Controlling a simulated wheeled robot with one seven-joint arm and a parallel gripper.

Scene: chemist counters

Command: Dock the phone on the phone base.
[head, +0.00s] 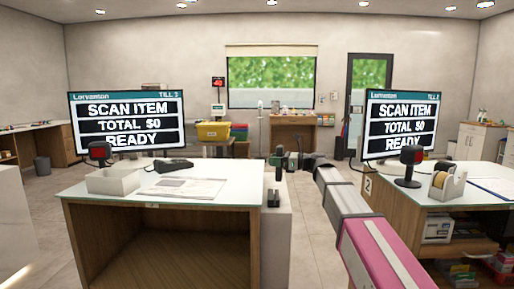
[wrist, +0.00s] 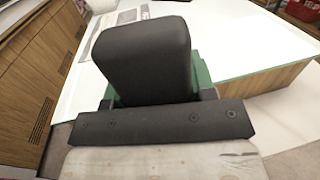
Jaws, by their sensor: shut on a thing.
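My gripper (head: 284,161) is at the end of my outstretched arm, above the right edge of the near counter in the head view. It is shut on the phone, a dark rounded block (wrist: 145,55) that fills the middle of the wrist view, with green finger parts behind it. In the head view the phone (head: 279,156) is small and dark, partly hidden by the gripper. A small black stand (head: 273,198), which looks like the phone base, stands on the counter's right edge below the gripper. The phone appears above it and apart from it.
The near counter (head: 215,190) holds a grey tray (head: 113,181), a red-windowed scanner (head: 100,152), papers (head: 183,187), a flat black device (head: 174,164) and a till screen (head: 126,122). A second counter at right holds another scanner (head: 409,165) and a tape dispenser (head: 447,182). Open floor lies between.

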